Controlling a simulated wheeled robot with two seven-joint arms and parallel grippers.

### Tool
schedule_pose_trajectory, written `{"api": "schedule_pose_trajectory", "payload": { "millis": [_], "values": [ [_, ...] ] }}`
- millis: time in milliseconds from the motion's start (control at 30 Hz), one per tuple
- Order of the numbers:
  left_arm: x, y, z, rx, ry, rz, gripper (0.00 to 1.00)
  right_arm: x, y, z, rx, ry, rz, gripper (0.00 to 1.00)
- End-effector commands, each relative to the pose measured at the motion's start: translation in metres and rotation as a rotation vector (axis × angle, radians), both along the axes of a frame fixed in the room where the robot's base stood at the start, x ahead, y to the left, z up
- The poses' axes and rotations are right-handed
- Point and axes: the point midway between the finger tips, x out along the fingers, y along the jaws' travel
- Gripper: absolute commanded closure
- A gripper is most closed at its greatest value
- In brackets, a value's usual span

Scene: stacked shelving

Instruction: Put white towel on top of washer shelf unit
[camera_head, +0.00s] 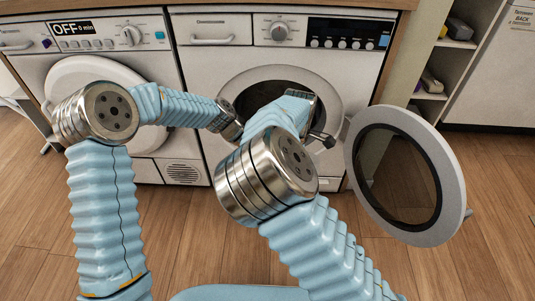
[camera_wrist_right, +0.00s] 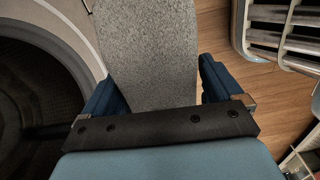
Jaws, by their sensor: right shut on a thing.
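In the right wrist view, a grey-white speckled, cloth-like piece, which looks like the towel (camera_wrist_right: 150,45), fills the gap between the blue fingers of my right gripper (camera_wrist_right: 158,88). The gripper is shut on it. In the head view my right arm hides the towel, and the hand is in front of the open right washer (camera_head: 335,90). My left gripper (camera_head: 230,128) is at the left rim of that washer's opening; its fingers are too small and dark to read. The brown wooden top (camera_head: 235,4) of the washer unit shows only as an edge along the upper border.
The open round washer door (camera_head: 452,180) sticks out to the right of the opening. The left washer (camera_head: 75,50) has its door shut. Open shelves (camera_head: 430,105) with small items stand at the right. Wooden floor (camera_head: 500,175) is clear there.

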Motion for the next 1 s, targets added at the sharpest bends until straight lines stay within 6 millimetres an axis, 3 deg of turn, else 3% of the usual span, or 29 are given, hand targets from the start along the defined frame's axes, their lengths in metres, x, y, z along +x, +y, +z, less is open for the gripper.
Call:
{"api": "schedule_pose_trajectory", "payload": {
  "millis": [167, 400, 467, 500, 533, 833, 900, 933, 1000],
  "values": [
    [0.002, -0.001, 0.002, -0.003, -0.007, 0.004, 0.00, -0.002, 0.003, -0.001, 0.004, 0.007, 0.007, 0.39],
    [0.003, -0.001, 0.003, -0.003, -0.010, 0.006, 0.34, -0.003, 0.004, -0.001, 0.004, 0.011, 0.008, 0.39],
    [0.004, -0.001, 0.003, -0.003, -0.011, 0.007, 0.38, -0.004, 0.004, -0.002, 0.004, 0.012, 0.009, 0.39],
    [0.004, -0.001, 0.003, -0.004, -0.012, 0.008, 0.38, -0.004, 0.004, -0.002, 0.004, 0.013, 0.009, 0.03],
    [0.004, -0.001, 0.003, -0.004, -0.012, 0.008, 0.38, -0.004, 0.004, -0.002, 0.004, 0.013, 0.009, 0.00],
    [0.004, -0.001, 0.004, -0.005, -0.012, 0.008, 0.38, -0.003, 0.004, 0.006, 0.005, 0.011, 0.009, 0.00],
    [0.004, -0.001, 0.004, -0.004, -0.012, 0.009, 0.48, -0.003, 0.005, 0.018, 0.006, 0.010, 0.010, 0.00],
    [0.004, -0.001, 0.003, -0.004, -0.012, 0.009, 0.49, -0.003, 0.004, 0.024, 0.006, 0.009, 0.011, 0.00],
    [0.004, -0.001, 0.003, -0.002, -0.010, 0.009, 0.62, -0.002, 0.005, 0.040, 0.006, 0.006, 0.012, 0.00]
  ]
}}
